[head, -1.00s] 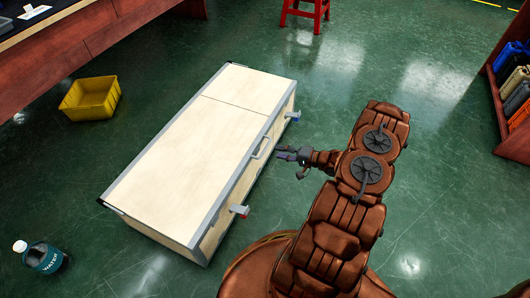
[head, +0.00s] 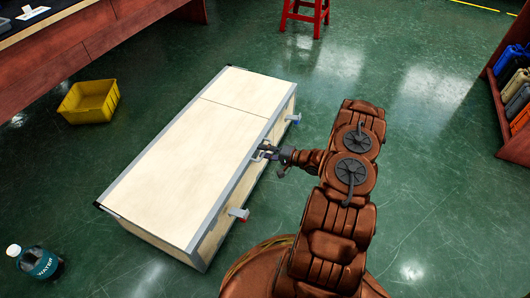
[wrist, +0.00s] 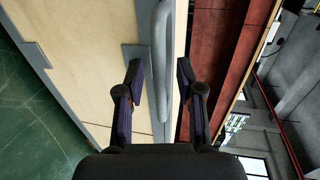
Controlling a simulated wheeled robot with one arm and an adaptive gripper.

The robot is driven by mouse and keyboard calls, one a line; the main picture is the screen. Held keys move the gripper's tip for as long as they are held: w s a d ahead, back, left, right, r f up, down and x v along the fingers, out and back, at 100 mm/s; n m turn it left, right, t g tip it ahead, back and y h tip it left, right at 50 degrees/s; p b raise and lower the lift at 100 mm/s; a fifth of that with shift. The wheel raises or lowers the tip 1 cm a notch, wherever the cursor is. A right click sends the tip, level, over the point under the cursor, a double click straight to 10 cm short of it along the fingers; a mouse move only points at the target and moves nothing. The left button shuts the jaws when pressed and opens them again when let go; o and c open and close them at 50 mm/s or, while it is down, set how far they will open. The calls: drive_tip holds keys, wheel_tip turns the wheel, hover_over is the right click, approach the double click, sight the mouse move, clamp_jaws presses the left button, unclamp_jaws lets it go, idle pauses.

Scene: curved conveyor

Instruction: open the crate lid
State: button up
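The crate (head: 205,150) is a long pale wooden box with grey metal edges, standing on the floor in the head view. Its lid (head: 185,165) lies flat and closed. A grey handle (wrist: 162,60) sits on the crate's near long side, by the lid edge. My gripper (head: 268,151) is at this handle. In the wrist view my gripper (wrist: 160,85) is open, one finger on each side of the handle bar. Whether either finger touches the bar is not clear.
A yellow bin (head: 88,102) and a water bottle (head: 36,262) stand on the floor left of the crate. A workbench (head: 100,35) is at the upper left, a red stool (head: 303,15) at the top, a shelf (head: 510,90) at the right. The floor right of the crate is mostly clear.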

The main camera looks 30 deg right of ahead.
clamp_jaws()
idle(0.6)
